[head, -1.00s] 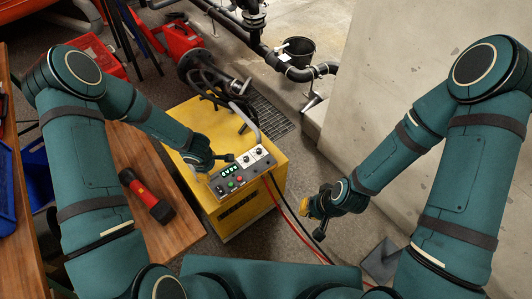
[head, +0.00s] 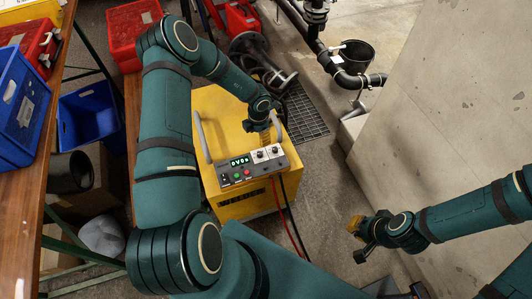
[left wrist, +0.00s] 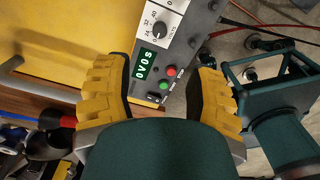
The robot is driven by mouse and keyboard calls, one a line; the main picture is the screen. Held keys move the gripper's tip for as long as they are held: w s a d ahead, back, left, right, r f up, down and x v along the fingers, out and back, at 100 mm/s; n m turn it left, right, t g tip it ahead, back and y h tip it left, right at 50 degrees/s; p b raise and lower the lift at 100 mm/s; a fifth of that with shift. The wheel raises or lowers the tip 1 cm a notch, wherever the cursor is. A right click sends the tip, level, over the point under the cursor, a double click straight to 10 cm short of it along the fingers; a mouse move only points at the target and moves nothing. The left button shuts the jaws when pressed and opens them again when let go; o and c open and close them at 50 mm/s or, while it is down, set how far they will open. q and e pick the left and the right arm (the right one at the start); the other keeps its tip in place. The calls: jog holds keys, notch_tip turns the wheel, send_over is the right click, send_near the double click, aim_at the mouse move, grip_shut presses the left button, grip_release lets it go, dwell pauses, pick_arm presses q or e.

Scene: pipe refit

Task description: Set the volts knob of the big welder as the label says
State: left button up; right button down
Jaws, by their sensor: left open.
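The big welder is a yellow box (head: 232,128) with a grey sloping control panel (head: 243,174). The panel carries a lit green display (head: 239,161), red and green buttons, and two dark knobs on white dials, a left knob (head: 260,154) and a right knob (head: 275,149). My left gripper (head: 267,132) hangs over the welder's top, just behind the knobs. In the left wrist view its yellow fingers (left wrist: 165,72) are open and empty, with the display between them. One knob (left wrist: 158,37) shows beyond the fingertips. My right gripper (head: 359,231) is low at the right, away from the welder.
A metal handle (head: 202,137) stands at the welder's left side. Red and black cables (head: 285,215) run from its front. A wooden bench (head: 40,150) with bins is at left, a concrete wall (head: 440,100) at right.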

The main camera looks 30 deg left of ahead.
aim_at(260, 153)
pick_arm(q)
notch_tip(260, 153, down, 13)
jog(key=b, duration=0.3)
grip_shut()
